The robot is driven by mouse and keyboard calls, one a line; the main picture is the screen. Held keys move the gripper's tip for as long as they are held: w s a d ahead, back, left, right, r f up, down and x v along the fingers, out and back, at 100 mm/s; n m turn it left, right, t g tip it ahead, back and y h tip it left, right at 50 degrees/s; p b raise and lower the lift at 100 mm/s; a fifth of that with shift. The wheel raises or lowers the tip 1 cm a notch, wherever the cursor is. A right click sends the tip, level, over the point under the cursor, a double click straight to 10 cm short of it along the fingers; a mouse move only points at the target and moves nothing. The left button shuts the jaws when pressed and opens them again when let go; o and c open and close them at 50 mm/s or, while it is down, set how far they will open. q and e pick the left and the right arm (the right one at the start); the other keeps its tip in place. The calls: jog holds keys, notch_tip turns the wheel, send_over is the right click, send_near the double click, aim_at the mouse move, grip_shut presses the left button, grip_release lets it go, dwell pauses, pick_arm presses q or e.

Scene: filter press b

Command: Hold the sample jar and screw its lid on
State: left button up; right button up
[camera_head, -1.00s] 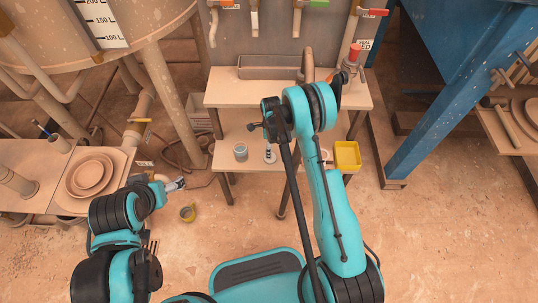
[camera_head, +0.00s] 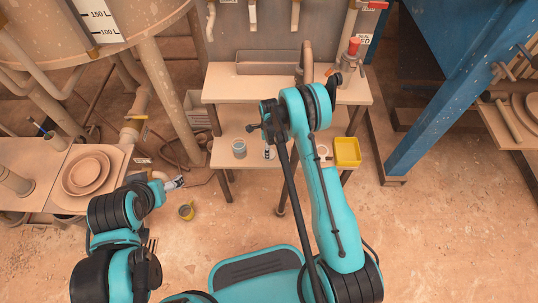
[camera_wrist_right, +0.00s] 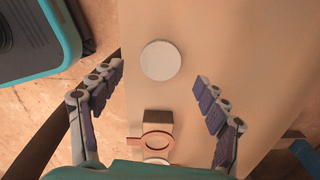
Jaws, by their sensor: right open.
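A grey round jar (camera_head: 239,148) stands upright on the lower shelf in the head view. My right gripper (camera_head: 269,153) points down at this shelf, just right of the jar. In the right wrist view my right gripper (camera_wrist_right: 159,72) is open and empty, its two fingers spread wide. A flat white disc, which looks like the lid (camera_wrist_right: 161,60), lies on the shelf between and beyond the fingertips. My left gripper (camera_head: 174,183) hangs low at the left, away from the jar; its fingers are too small to read.
A reddish ring on a block (camera_wrist_right: 157,138) stands near the disc in the wrist view. A yellow tray (camera_head: 347,152) sits at the shelf's right end. The upper shelf (camera_head: 230,92) overhangs behind. A blue frame post (camera_head: 420,130) stands right.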

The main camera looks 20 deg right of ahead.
notch_tip(320, 180, down, 4)
jog(key=shift+w+a+f+b, duration=0.1)
jog(key=shift+f+b, duration=0.05)
jog(key=shift+b, duration=0.75)
jog(key=c, duration=0.8)
